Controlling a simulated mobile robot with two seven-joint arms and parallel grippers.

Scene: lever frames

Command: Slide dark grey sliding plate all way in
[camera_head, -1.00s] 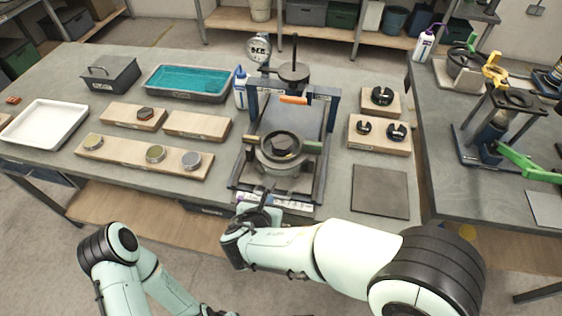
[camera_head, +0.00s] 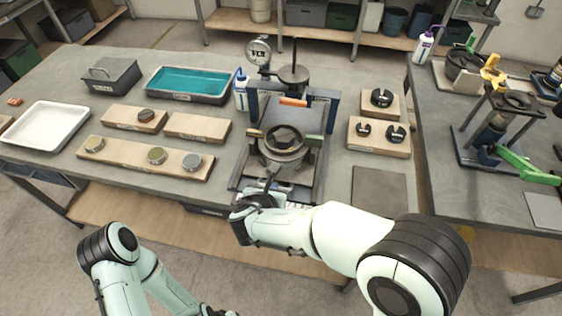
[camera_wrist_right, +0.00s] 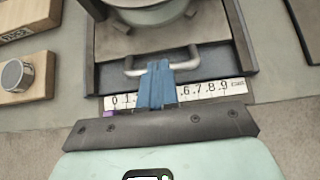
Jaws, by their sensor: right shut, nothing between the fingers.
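The dark grey sliding plate (camera_head: 251,161) lies in the press frame (camera_head: 331,122) and carries a round ring-shaped pot (camera_head: 283,156). In the right wrist view the plate (camera_wrist_right: 170,38) has a metal bar handle (camera_wrist_right: 190,62) at its near edge. My right gripper (camera_head: 270,183) is at the near side of the frame. Its blue fingers (camera_wrist_right: 157,68) are shut together and empty, with their tips at the middle of the handle, seemingly against it. A numbered white scale (camera_wrist_right: 205,89) lies under the fingers, with a purple mark at its low end. My left gripper is out of view.
Wooden blocks with metal discs (camera_head: 146,157) stand left of the frame. Blocks with black knobs (camera_head: 378,136) and a flat grey slab (camera_head: 380,190) lie to its right. A dial gauge (camera_head: 259,51) and a wash bottle (camera_head: 241,91) stand behind and left.

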